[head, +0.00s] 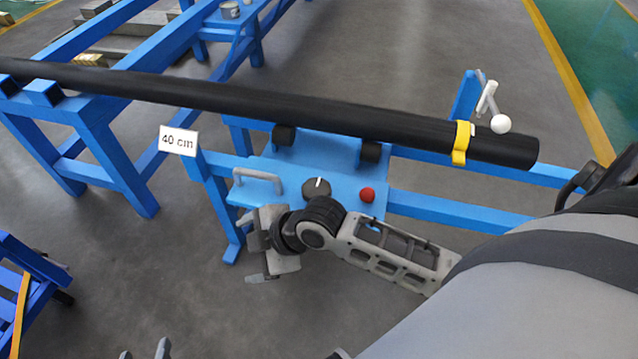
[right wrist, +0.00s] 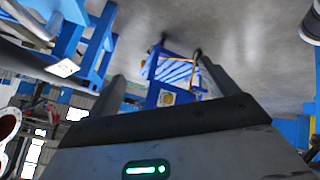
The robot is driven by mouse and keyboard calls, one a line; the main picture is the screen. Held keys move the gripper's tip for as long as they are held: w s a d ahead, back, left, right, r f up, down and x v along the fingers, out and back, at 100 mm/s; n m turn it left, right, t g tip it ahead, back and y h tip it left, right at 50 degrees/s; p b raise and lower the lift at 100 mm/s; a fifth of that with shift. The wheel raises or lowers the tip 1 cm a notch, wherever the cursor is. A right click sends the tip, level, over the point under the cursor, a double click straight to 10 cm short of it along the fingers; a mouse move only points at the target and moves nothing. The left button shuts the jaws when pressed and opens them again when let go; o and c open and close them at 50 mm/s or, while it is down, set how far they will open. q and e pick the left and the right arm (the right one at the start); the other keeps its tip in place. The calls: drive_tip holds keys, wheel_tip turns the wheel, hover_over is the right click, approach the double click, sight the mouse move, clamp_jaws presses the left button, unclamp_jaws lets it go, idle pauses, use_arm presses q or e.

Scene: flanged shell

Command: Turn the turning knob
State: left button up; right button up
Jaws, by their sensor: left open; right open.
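The turning knob (head: 316,187) is a round black dial with a white mark pointing about straight up, on a blue panel (head: 343,186) under the long black pipe. My right gripper (head: 256,252) is left of and below the knob, just in front of the panel's left part, with its arm coming in from the right. Its jaws are apart and empty, and do not touch the knob. In the right wrist view the two fingers (right wrist: 165,85) stand wide apart; the knob is not seen there. My left gripper (head: 145,353) shows only its open fingertips at the bottom edge.
A grey handle (head: 257,181) stands left of the knob and a red ball-shaped button (head: 367,195) right of it. The black pipe (head: 300,112) with a yellow clamp (head: 461,143) crosses above. A "40 cm" sign (head: 179,141) stands left.

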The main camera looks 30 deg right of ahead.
drive_tip(key=w+d+n+g+h+b, duration=0.2)
drive_tip(key=w+d+n, duration=0.3)
drive_tip(key=w+n, duration=0.15)
drive_tip(key=n+g+h+b, duration=0.4)
drive_tip(key=n, duration=0.8)
approach(316, 187)
wheel_tip(316, 187, down, 7)
drive_tip(key=b, duration=0.3)
drive_tip(key=shift+w+d+f, duration=0.1)
drive_tip(key=shift+f+b, duration=0.35)
drive_tip(key=shift+f, duration=0.5)
use_arm(q)
wheel_tip(316, 187, down, 10)
drive_tip(key=d+g+h, duration=0.1)
drive_tip(key=d, duration=0.1)
drive_tip(key=shift+w+d, duration=0.2)
drive_tip(key=shift+w, duration=0.15)
use_arm(e)
drive_tip(key=c, duration=0.9)
use_arm(q)
drive_tip(key=shift+r, duration=0.3)
use_arm(e)
drive_tip(key=shift+c, duration=0.5)
